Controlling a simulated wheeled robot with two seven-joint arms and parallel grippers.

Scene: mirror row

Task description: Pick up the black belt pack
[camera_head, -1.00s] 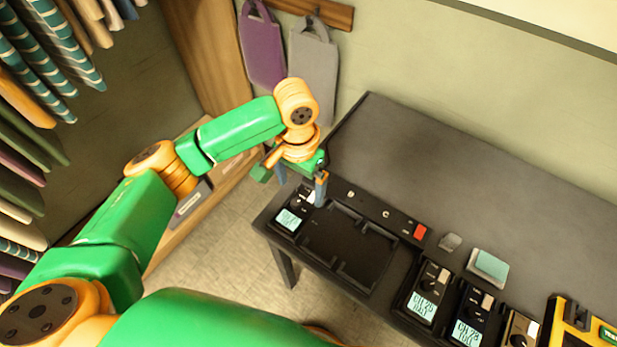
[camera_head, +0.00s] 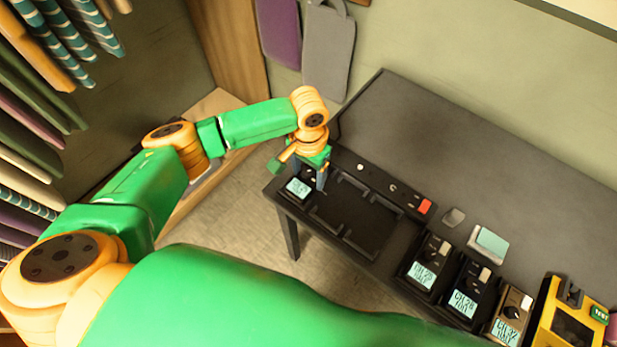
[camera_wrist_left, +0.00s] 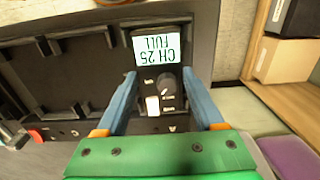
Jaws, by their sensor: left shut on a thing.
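A black belt pack (camera_head: 297,188) with a lit screen sits at the left end of a black charging dock (camera_head: 357,225). In the left wrist view the belt pack (camera_wrist_left: 148,80) reads CH 25 FULL and has a knob and a pale switch. My left gripper (camera_head: 310,180) is shut on it, with one blue finger on each side in the wrist view (camera_wrist_left: 163,88). The pack appears still down in its place in the dock; any gap beneath it is hidden. My right gripper is not in view.
Other packs with lit screens (camera_head: 423,272) stand to the right on the dark table (camera_head: 450,150), near a teal-topped block (camera_head: 490,242) and a yellow device (camera_head: 570,318). The dock's middle bays are empty. Hanging clothes (camera_head: 40,110) fill the left. The table's back is clear.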

